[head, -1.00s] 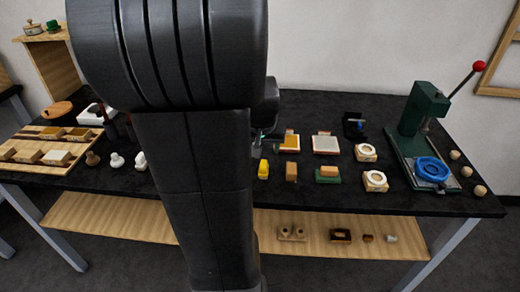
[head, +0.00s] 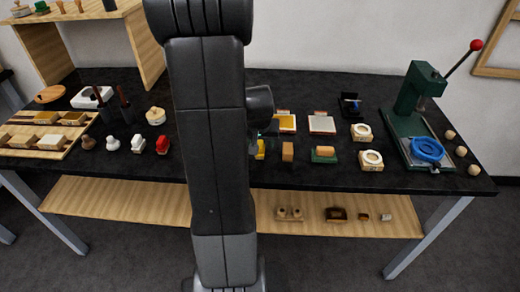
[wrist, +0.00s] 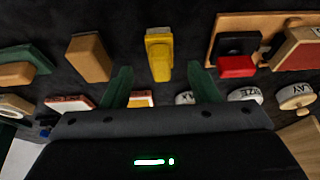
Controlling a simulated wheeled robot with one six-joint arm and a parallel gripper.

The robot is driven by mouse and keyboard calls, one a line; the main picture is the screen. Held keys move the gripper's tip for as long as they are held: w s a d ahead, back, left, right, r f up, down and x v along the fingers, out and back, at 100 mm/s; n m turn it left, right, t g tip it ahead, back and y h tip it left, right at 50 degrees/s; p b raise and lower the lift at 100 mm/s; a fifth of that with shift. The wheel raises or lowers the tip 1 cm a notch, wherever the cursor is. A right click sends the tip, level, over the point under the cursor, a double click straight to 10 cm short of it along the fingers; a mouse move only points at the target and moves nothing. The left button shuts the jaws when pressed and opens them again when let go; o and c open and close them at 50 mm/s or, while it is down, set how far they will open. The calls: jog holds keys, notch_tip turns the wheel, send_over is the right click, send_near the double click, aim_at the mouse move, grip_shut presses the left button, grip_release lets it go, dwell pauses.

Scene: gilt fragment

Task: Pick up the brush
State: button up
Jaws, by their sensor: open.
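No brush can be told for certain. Two dark upright sticks (head: 125,103) at the back left of the table might be brush handles, but they are too small to tell. In the wrist view my gripper (wrist: 159,68) is open and empty, its green fingers apart. A yellow object (wrist: 159,45) with a paler top lies just beyond and between the fingertips; I cannot tell what it is. It shows partly beside my arm in the head view (head: 260,150).
A tan block (wrist: 88,57) and a green-based piece (wrist: 28,62) stand left of the yellow object in the wrist view. A red-and-black stamp (wrist: 237,62) is to its right. A green lever press (head: 412,110) stands at the table's right. Bare black tabletop (head: 220,180) shows along the front.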

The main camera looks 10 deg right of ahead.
aim_at(260, 144)
jog(key=shift+x, duration=1.7)
jog(key=shift+w, duration=0.15)
jog(key=c, duration=1.1)
jog(key=shift+o, duration=0.2)
jog(key=shift+r, duration=0.1)
notch_tip(260, 144, up, 10)
